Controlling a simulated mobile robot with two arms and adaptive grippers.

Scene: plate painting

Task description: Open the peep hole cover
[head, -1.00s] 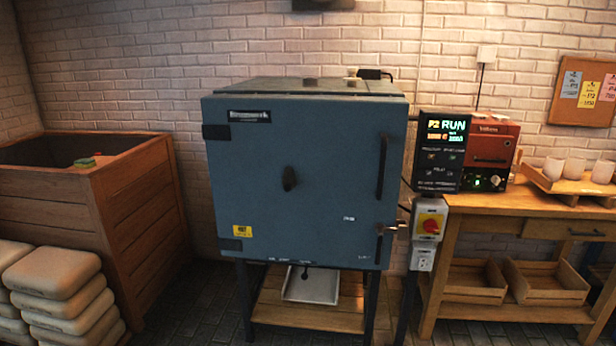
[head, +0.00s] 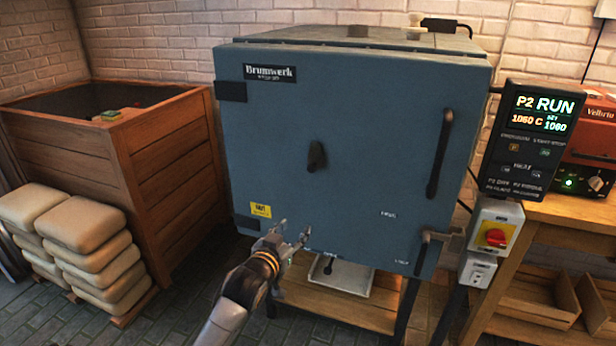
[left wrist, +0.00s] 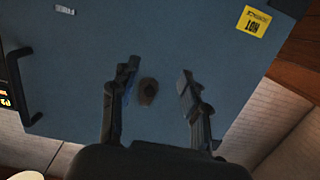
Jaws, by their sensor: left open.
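The dark oval peep hole cover (head: 317,156) sits in the middle of the blue kiln door (head: 370,130) and hangs over the hole. It also shows in the left wrist view (left wrist: 148,91), between my finger tips and beyond them. My left gripper (head: 293,234) is open and empty, in front of the lower part of the door, below and left of the cover. In the left wrist view its two fingers (left wrist: 158,82) are spread wide apart, and neither is seen touching the cover. My right gripper is not in view.
A vertical door handle (head: 439,154) and a latch (head: 430,247) stick out at the door's right side. A control panel (head: 531,135) and switch box (head: 493,236) stand to the right. A wooden crate (head: 160,140) and stacked bags (head: 90,235) are at left.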

